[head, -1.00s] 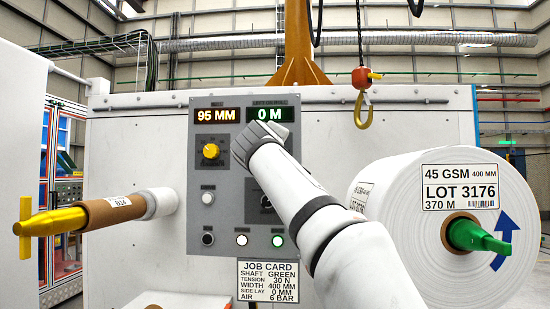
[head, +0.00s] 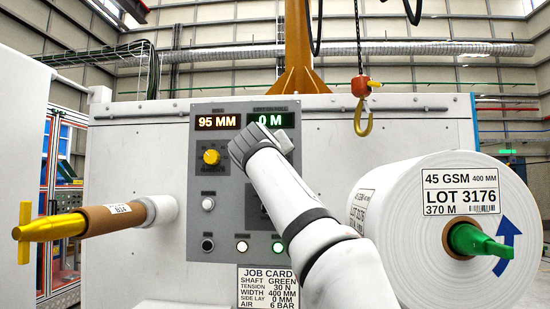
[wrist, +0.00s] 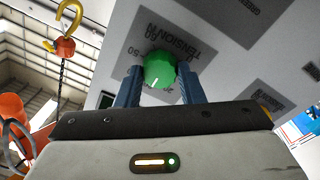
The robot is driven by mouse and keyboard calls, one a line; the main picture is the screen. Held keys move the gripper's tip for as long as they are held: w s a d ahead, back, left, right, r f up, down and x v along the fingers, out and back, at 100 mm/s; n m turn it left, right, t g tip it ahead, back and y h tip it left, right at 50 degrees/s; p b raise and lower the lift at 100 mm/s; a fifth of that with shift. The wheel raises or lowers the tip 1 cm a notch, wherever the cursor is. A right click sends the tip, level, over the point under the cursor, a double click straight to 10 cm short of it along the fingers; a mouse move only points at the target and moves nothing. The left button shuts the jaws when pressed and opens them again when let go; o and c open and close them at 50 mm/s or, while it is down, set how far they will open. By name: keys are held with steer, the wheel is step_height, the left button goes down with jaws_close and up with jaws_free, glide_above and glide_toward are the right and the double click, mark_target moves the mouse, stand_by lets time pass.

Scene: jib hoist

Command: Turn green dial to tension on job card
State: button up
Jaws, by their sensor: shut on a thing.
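The green dial (wrist: 159,70) sits on the grey panel, on a dark plate marked TENSION N, in the wrist view. A white pointer mark shows on its lower left face. My gripper (wrist: 158,80) has a blue finger on each side of the dial and is shut on it. In the head view my arm hides the dial. The job card (head: 267,287) below the panel reads shaft green, tension 30 N, width 400 mm, side lay 0 mm, air 6 bar.
A yellow dial (head: 211,157) is left on the panel (head: 228,225), under displays reading 95 MM and 0 M. A white roll (head: 400,240) on a green shaft stands right. A yellow shaft (head: 50,227) juts out left. A hook (head: 363,118) hangs above.

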steer(key=shift+f, duration=0.15)
steer(key=o, duration=0.9)
steer(key=shift+o, duration=0.5)
steer(key=s+b, duration=0.2)
steer(key=s, duration=0.5)
steer(key=shift+s+a+b, duration=0.25)
steer(key=shift+s+b, duration=0.1)
steer(key=shift+b, duration=0.05)
steer(key=shift+f, duration=0.1)
